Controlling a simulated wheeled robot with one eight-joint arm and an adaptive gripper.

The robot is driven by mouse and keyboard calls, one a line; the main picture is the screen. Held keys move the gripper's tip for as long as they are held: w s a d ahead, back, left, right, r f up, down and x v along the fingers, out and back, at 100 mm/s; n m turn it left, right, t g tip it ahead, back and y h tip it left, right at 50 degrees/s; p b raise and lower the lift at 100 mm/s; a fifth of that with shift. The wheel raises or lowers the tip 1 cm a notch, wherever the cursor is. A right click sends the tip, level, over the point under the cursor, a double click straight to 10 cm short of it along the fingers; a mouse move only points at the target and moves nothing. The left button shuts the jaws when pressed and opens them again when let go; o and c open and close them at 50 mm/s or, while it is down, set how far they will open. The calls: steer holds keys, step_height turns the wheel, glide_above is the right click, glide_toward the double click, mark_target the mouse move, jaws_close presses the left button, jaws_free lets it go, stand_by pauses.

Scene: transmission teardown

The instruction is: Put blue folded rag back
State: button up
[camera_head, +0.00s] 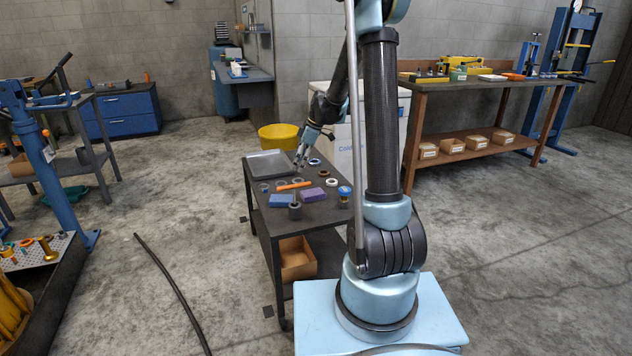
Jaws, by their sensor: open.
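A blue folded rag (281,200) lies on the top of a dark cart (258,187), near its front left edge. A purple folded rag (313,195) lies just to its right. My gripper (300,164) is open above the back middle of the cart top, behind the blue rag and apart from it. Nothing shows between its fingers, though they are small in this view.
An orange tool (295,185), a grey cylinder (295,211), a blue-and-yellow can (344,192) and several rings share the cart top. A grey tray (270,163) lies at its back left. A cardboard box (297,260) sits on the lower shelf. A yellow bucket (279,136) stands behind.

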steer(key=s+d+r+m+h, duration=0.1)
steer(key=s+d+r+m, duration=0.2)
steer(key=s, duration=0.4)
steer(key=s+d+r+m+t, duration=0.1)
steer(key=s+d+r+m, duration=0.15)
steer(key=s, duration=0.45)
steer(key=s+d+r+m+h, duration=0.1)
steer(key=s+d+r+m, duration=0.25)
steer(key=s, duration=0.35)
steer(key=s+d+f+m+h, duration=0.1)
steer(key=s+d+f+m, duration=0.2)
steer(key=s, duration=0.6)
steer(key=s+d+f+m+h, duration=0.1)
steer(key=s+d+f+m, duration=0.3)
steer(key=s, duration=0.6)
steer(key=shift+d+f+t, duration=0.25)
steer(key=shift+f+t, duration=0.1)
steer(key=shift+t, duration=0.05)
